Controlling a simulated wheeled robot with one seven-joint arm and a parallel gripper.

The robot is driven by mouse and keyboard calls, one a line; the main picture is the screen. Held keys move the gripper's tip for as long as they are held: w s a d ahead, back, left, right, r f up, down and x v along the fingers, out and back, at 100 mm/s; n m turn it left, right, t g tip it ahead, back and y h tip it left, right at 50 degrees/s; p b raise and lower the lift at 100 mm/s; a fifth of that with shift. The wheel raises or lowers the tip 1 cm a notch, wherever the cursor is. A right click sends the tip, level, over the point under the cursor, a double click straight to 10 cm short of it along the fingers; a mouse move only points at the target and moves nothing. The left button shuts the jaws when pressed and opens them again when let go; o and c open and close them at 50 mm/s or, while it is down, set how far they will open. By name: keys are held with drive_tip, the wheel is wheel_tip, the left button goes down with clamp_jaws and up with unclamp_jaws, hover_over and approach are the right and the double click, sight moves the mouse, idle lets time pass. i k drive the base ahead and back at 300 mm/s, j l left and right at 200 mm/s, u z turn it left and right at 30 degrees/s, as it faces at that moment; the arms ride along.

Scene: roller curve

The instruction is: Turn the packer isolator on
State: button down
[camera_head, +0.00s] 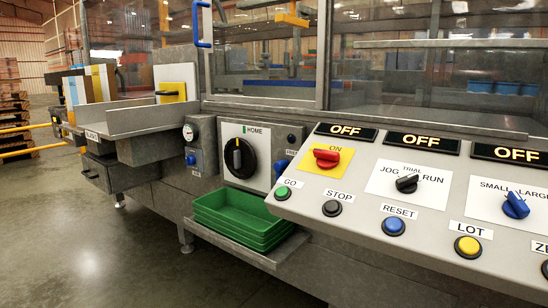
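A red rotary handle (326,159) sits on a yellow plate (309,164) at the left of the sloping control panel (360,220). The plate is marked ON at its top, and the handle lies roughly crosswise. A black display (346,131) above it reads OFF. No label naming the packer is readable, but this red-and-yellow switch looks like an isolator. A second yellow plate (176,91) with a dark lever stands further left on the machine. My gripper is not in view.
The panel also has a black JOG/RUN knob (407,183), a blue SMALL/LARGE knob (515,205) and several push buttons below. A black HOME dial (240,158) is left of the panel. Green trays (240,220) jut out below it. Open floor (90,245) lies at left.

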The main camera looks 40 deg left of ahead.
sight(327, 159)
drive_tip(key=u, duration=1.35)
